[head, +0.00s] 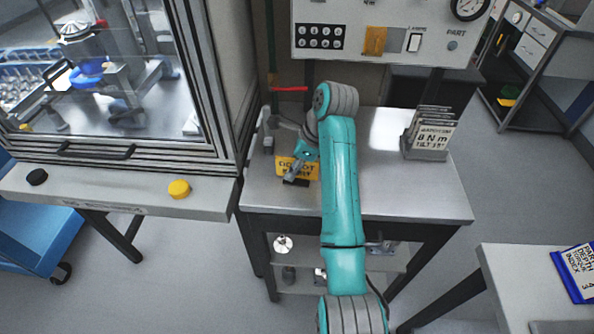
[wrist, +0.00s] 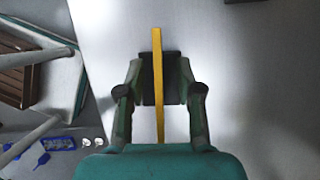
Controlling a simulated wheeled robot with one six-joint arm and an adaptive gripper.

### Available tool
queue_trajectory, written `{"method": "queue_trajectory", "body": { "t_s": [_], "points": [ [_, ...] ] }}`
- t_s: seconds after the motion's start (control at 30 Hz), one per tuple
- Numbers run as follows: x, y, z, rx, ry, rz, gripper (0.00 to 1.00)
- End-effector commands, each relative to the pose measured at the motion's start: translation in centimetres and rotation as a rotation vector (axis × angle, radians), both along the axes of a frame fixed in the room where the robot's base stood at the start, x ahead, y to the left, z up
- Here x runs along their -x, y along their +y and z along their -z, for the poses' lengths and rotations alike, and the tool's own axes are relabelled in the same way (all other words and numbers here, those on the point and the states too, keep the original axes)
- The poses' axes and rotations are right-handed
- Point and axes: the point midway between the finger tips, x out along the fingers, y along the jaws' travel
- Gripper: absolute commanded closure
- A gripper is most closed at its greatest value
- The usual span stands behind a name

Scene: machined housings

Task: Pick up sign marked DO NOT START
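The yellow sign (head: 310,171) stands in a small black base on the left part of the steel bench. Its dark lettering is partly covered by my gripper, so I cannot read all of it. In the wrist view the sign (wrist: 158,65) shows edge-on as a thin yellow strip above its black base (wrist: 175,80). My gripper (head: 293,172) is at the sign. In the wrist view my gripper (wrist: 160,78) is open, with one finger on each side of the sign and a visible gap on both sides.
A rack of grey cards (head: 434,135) stands on the bench's right side. A red handle (head: 289,89) and a panel (head: 388,38) are behind. A glazed machine enclosure (head: 110,75) is close on the left. The bench (head: 400,190) is clear at front right.

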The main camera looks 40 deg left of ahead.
Motion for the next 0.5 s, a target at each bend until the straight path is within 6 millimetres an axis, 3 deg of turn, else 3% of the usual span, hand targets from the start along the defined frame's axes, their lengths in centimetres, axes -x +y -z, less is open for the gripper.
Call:
{"method": "queue_trajectory", "body": {
  "t_s": [0.37,0.5],
  "points": [
    [0.0,0.0,0.15,0.0,0.0,0.0,0.65],
    [0.0,0.0,0.15,0.0,0.0,0.0,1.0]
  ]
}}
